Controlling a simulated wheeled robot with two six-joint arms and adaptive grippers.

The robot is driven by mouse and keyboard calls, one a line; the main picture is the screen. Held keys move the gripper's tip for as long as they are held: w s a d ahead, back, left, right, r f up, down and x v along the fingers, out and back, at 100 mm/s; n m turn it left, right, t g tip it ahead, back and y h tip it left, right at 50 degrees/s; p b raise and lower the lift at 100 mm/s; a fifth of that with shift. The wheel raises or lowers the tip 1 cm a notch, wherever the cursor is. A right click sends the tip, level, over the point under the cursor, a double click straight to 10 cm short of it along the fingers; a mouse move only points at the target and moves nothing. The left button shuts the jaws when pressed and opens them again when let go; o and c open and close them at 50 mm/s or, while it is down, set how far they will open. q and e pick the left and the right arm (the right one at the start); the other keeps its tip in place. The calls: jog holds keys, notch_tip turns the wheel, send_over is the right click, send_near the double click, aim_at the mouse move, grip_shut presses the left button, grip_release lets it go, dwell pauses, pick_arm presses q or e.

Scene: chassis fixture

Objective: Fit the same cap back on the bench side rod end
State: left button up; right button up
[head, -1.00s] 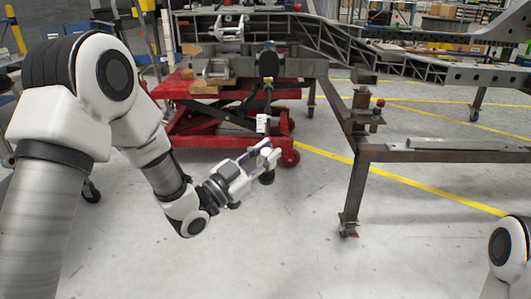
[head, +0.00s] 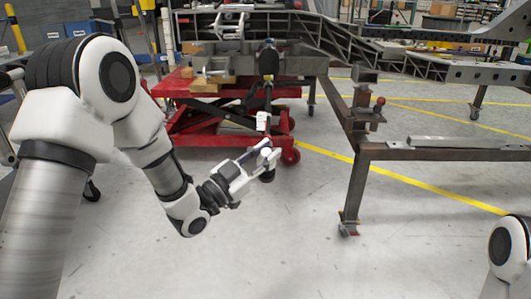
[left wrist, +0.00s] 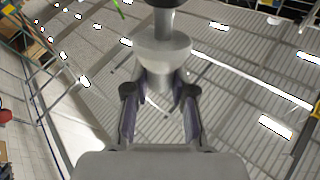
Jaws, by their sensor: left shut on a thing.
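My left gripper (head: 262,157) reaches in from the left, above the open floor and in front of the red lift table. It is shut on a small piece, which I take to be the cap (left wrist: 163,50). In the left wrist view this is a pale grey flared piece with a stem and a dark part at the top edge. The head view shows a dark round part (head: 267,175) just below the fingertips. A dark rod (head: 268,92) stands behind the gripper, with a white block at its lower end. I cannot tell which rod end the cap fits. My right gripper is out of frame.
The red lift table (head: 215,136) stands behind the gripper. A steel bench frame (head: 440,154) is to the right, with a grey bar (head: 455,142) on it and a red knob (head: 380,101) on its bracket. The floor in front is clear.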

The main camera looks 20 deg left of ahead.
pick_arm(q)
jog(key=shift+w+a+f+b, duration=0.1)
jog(key=shift+w+f+b, duration=0.3)
jog(key=shift+f, duration=0.3)
jog(key=shift+w+a+f+b, duration=0.1)
jog(key=shift+w+f+b, duration=0.1)
jog(key=shift+f+b, duration=0.4)
dwell(0.5)
jog(key=o, duration=0.9)
jog(key=shift+f, duration=0.1)
jog(key=v, duration=0.7)
